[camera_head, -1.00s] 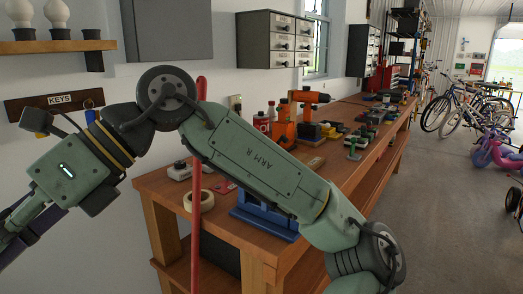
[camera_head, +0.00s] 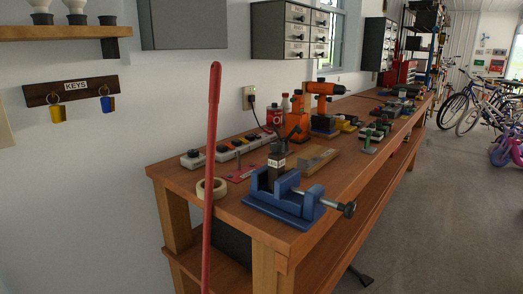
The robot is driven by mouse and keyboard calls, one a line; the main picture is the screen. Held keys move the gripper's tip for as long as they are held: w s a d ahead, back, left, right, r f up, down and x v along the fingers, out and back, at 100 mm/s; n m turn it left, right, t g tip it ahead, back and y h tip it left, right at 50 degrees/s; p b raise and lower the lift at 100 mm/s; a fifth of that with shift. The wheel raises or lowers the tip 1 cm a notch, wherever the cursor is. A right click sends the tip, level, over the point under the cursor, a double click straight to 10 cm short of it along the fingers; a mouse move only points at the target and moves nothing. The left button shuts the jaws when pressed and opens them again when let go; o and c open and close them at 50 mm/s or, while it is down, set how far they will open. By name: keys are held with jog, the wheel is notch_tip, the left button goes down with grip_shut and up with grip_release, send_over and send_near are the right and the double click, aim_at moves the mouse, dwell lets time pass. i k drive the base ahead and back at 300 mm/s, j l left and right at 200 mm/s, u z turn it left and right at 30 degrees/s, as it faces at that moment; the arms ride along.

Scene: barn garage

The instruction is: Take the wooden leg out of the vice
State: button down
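The blue vice (camera_head: 292,208) stands on the near end of the wooden workbench, its screw handle (camera_head: 347,210) pointing right. A dark upright piece (camera_head: 284,184) shows between its jaws, and a small dark block with a pale label (camera_head: 277,162) shows just above and behind it. I cannot tell whether the dark piece is the wooden leg. A flat light wooden piece (camera_head: 314,160) lies on the bench behind the vice. My gripper is not in view.
A red pole (camera_head: 210,170) stands upright before the workbench (camera_head: 240,222), left of the vice. Floor at right (camera_head: 430,230) is clear.

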aim_at(276, 162)
jog(key=l+u, duration=0.15)
jog(key=u, duration=0.4)
jog(key=l+u, duration=0.3)
jog(key=l, duration=0.3)
jog(key=l+u, duration=0.3)
jog(key=l, duration=0.25)
jog(key=k+l, duration=0.1)
jog(key=l, duration=0.3)
jog(key=k+l, duration=0.1)
jog(key=l, duration=0.3)
jog(key=k+l, duration=0.1)
jog(key=l, duration=0.35)
jog(key=u, duration=0.05)
